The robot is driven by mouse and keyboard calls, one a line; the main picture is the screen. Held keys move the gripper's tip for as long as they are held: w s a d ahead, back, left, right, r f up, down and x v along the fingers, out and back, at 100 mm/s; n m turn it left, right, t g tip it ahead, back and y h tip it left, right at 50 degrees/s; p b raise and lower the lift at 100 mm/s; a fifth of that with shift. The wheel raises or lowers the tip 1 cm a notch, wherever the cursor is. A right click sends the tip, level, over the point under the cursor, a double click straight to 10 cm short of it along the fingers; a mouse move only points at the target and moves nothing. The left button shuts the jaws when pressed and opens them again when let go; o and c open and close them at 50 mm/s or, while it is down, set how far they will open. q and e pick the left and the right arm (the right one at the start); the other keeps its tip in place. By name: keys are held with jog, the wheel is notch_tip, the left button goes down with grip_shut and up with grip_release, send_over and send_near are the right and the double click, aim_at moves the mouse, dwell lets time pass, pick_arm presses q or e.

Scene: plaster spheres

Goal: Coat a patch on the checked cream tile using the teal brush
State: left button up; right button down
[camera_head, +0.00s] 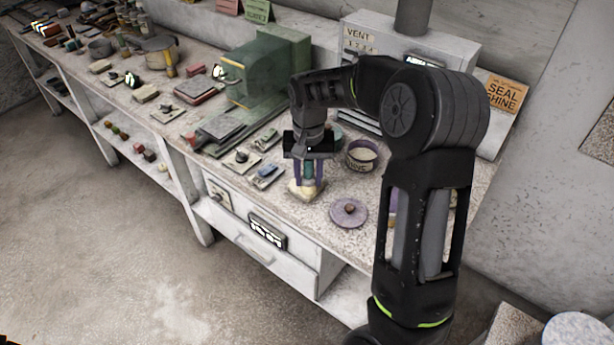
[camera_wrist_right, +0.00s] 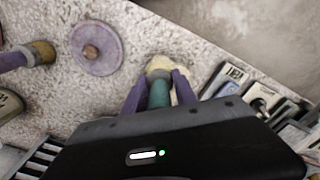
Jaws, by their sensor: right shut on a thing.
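My right gripper (camera_head: 307,172) points down over the front of the bench, its purple fingers shut on the teal brush (camera_head: 309,172). The brush is upright, and its teal handle also shows between the fingers in the wrist view (camera_wrist_right: 159,93). Its pale head (camera_wrist_right: 159,66) is at the cream tile (camera_head: 302,191), which lies near the bench's front edge. The tile is partly hidden by the brush and fingers; I cannot make out its checks or any coating, nor be sure of contact. My left gripper is not in view.
A purple lid (camera_head: 348,213) with a brown knob lies right of the tile. A round tub (camera_head: 361,155) with pale contents stands behind. Small tiles (camera_head: 266,174) lie to the left, and a green machine (camera_head: 270,70) stands further back. A drawer (camera_head: 262,240) is below.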

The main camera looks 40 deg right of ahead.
jog(key=shift+w+d, duration=0.2)
jog(key=shift+d, duration=0.5)
jog(key=shift+s+a+r+p, duration=0.3)
jog(key=shift+a+r+p, duration=0.15)
jog(key=shift+a+r, duration=0.4)
jog(key=shift+f, duration=0.15)
jog(key=shift+w+d+f+p, duration=0.15)
jog(key=shift+w+d, duration=0.1)
jog(key=shift+d, duration=0.5)
jog(key=shift+w+d+r+p, duration=0.15)
jog(key=shift+w+d, duration=0.1)
jog(key=shift+d, duration=0.45)
jog(key=shift+f, duration=0.1)
jog(key=shift+f+b, duration=0.4)
jog(key=shift+f, duration=0.2)
